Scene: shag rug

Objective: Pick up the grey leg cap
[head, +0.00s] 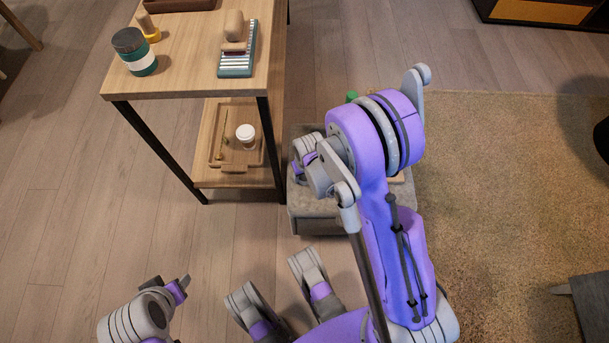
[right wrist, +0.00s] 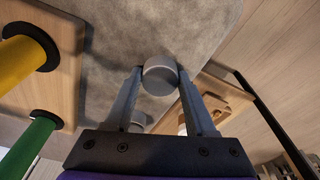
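The grey leg cap (right wrist: 160,76) is a short grey cylinder in the right wrist view, in front of the grey fabric of the ottoman. My right gripper (right wrist: 159,70) has one fingertip on each side of it, with no clear gap, and looks shut on it. I cannot tell whether the cap touches the fabric. In the head view my right arm hides the cap and the right fingertips. My left gripper (head: 181,289) is low at the left, apart from everything; its finger opening is unclear.
The grey ottoman (head: 312,220) stands beside a wooden table (head: 190,80). The table's lower shelf holds a tray (head: 218,162) with a white cup (head: 245,133). Yellow (right wrist: 20,62) and green (right wrist: 30,148) handles stand near the cap. The rug (head: 500,200) at right is mostly clear.

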